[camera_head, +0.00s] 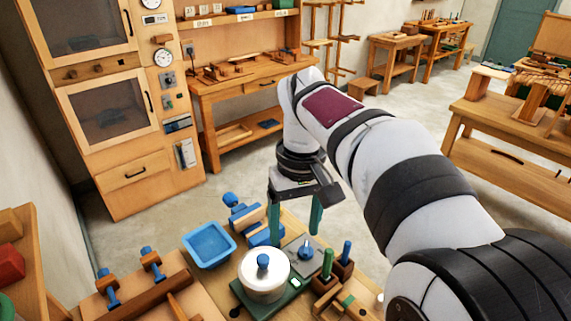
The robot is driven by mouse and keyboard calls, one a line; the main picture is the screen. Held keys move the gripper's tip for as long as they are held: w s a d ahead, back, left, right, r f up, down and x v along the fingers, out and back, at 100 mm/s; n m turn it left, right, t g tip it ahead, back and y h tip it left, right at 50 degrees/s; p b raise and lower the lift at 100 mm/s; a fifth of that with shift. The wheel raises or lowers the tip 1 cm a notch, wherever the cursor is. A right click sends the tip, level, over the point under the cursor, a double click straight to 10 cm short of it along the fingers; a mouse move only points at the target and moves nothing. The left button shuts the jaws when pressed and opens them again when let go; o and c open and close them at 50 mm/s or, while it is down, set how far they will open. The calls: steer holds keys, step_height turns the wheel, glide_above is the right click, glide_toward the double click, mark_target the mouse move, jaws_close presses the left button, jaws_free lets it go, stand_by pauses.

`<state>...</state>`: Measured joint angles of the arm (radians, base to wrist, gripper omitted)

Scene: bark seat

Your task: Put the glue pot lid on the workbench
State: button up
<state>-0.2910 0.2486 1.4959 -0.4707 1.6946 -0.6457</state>
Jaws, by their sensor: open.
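A white round pot (262,284), which looks like the glue pot, sits on a dark green base on the workbench (207,281) at the bottom centre. Its pale lid (250,264) with an upright blue knob appears to rest on top of it. My gripper (294,234) points down with its two green fingers spread apart and nothing visible between them. It is above and behind the pot, slightly to its right. The fingertips are close to a grey plate with a blue knob (306,250), but I cannot tell the height between them.
A blue tray (209,245) stands left of the pot, with blue-and-wood clamps (245,217) behind it. Wooden blocks holding green and blue handles (345,260) stand to the right. A wooden fixture with blue knobs (140,285) is at left. Little bare bench shows between these.

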mark_target(263, 258)
steer(key=w+a+f+n, duration=0.2)
steer(key=w+a+n, duration=0.2)
steer(key=w+a, duration=0.3)
steer(key=f, duration=1.5)
steer(key=shift+s+a+f, duration=0.1)
steer(key=shift+s+f, duration=0.2)
steer(key=shift+f, duration=0.05)
jaws_close()
